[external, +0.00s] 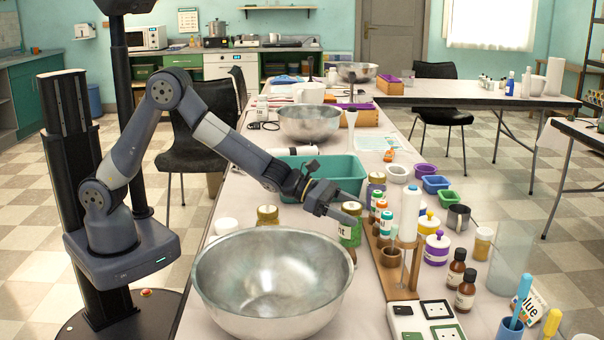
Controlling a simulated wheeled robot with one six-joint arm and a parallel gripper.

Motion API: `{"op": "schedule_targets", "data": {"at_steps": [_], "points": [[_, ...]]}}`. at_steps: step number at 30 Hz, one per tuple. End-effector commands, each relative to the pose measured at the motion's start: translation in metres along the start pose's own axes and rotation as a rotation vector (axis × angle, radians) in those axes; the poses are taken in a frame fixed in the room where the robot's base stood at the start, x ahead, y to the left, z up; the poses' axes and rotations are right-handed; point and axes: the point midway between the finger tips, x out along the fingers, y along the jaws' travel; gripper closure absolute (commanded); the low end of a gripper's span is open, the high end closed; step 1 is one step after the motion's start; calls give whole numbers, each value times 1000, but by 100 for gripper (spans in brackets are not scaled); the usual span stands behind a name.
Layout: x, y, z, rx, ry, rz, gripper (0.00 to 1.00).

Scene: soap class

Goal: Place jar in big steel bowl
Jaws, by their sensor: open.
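The big steel bowl (222,285) stands at the front of the table, and no jar shows inside it. A jar with a green label (349,232) stands behind the bowl's right rim, its top partly covered by my gripper (350,213). My gripper is open, with its fingers at about the height of that jar's lid; I cannot tell whether they touch it. A gold-lidded jar (268,214) stands behind the bowl, its lower part hidden by the rim. Another lidded jar (377,182) stands farther back. Which jar the task means is not clear.
A wooden rack (398,292) with several bottles stands right of the bowl. A green tray (345,176) lies behind the jars. A purple-lidded pot (436,248) and brown bottles (466,293) crowd the right. Another steel bowl (309,122) is farther back.

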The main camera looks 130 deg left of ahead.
Motion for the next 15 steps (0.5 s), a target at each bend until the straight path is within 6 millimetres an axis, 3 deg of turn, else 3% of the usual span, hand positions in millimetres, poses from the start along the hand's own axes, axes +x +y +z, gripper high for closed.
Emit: {"op": "schedule_targets", "data": {"at_steps": [6,15], "points": [[20,0,0,0,1,1,29],[21,0,0,0,0,1,31]]}}
